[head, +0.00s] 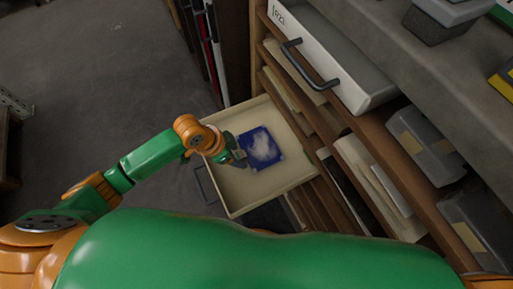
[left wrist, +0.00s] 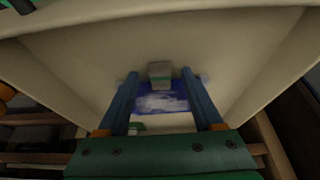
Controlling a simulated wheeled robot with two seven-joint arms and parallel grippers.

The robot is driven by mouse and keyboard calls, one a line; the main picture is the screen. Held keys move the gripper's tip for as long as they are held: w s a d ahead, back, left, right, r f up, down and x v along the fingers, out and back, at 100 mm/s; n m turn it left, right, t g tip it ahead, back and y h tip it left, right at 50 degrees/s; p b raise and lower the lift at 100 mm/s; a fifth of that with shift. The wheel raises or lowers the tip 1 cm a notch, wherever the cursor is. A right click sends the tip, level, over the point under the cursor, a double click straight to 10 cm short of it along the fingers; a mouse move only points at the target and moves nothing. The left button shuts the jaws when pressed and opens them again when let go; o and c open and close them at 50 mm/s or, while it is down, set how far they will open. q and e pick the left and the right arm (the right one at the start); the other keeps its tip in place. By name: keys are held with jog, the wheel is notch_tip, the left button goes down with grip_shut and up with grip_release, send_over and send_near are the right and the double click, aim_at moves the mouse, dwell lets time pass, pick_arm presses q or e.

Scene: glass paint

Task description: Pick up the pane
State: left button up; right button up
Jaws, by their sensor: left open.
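The pane (head: 262,147) is a small blue square with a white cloud-like patch. It lies in an open cream drawer (head: 236,200), which pulls out of a wooden shelf unit. My left gripper (head: 238,157) is over the drawer, at the pane's left edge in the head view. In the left wrist view the pane (left wrist: 160,100) shows between the two blue fingers of my left gripper (left wrist: 163,80), which are apart. A small grey-green block (left wrist: 160,73) shows at the pane's far edge there. I cannot tell whether the fingers touch the pane. My right gripper is not in view.
Shelves with flat sheets and grey boxes (head: 430,145) stand right of the drawer. A white drawer front with a dark handle (head: 310,65) is above. Grey floor (head: 80,90) at the left is clear.

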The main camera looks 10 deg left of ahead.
pick_arm(q)
grip_shut()
jog(key=shift+r, duration=0.1)
